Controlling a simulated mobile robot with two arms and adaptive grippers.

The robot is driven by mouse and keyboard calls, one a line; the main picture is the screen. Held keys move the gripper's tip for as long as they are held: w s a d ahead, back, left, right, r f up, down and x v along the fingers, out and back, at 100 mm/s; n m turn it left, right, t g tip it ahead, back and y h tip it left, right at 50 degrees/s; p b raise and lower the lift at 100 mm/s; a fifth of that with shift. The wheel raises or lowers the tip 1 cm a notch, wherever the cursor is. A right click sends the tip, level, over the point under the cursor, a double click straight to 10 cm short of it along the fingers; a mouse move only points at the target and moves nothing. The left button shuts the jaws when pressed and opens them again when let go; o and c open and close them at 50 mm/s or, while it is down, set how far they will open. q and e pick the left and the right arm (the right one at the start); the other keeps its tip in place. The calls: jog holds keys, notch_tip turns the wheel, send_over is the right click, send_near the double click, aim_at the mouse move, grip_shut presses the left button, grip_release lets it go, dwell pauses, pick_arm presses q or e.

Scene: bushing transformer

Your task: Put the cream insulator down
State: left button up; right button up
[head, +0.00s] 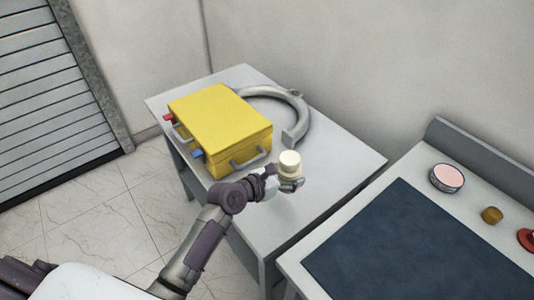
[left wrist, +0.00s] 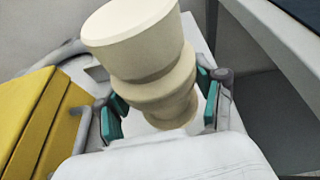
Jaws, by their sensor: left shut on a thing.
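The cream insulator (head: 290,163) is a short, ribbed, rounded piece with a wide flat top. My left gripper (head: 285,184) is shut on it and holds it over the right part of the small grey table (head: 338,161). In the left wrist view the insulator (left wrist: 143,50) is large and tilted, between the teal finger pads of the left gripper (left wrist: 160,112). I cannot tell how far its base is from the tabletop. My right gripper is not in view.
A yellow case (head: 222,118) with grey handles stands left of the insulator. A grey curved ring (head: 299,112) lies behind it. The tabletop right of the insulator is free. A bench with a dark mat (head: 415,245), a pink-topped round tin (head: 447,177) and a brown piece (head: 491,215) stands at right.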

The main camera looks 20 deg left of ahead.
pick_arm(q)
notch_tip(320, 180, down, 4)
jog(key=shift+a+f+b, duration=0.1)
jog(key=shift+f+b, duration=0.05)
jog(key=shift+b, duration=0.2)
notch_tip(320, 180, down, 3)
jog(key=shift+f+b, duration=0.1)
jog(key=shift+b, duration=0.4)
jog(key=shift+f, duration=0.3)
jog(key=shift+w, duration=0.1)
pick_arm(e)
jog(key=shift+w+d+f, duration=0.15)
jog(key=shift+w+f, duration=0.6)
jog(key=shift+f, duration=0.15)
pick_arm(q)
jog(key=shift+f, duration=0.25)
jog(key=o, duration=1.5)
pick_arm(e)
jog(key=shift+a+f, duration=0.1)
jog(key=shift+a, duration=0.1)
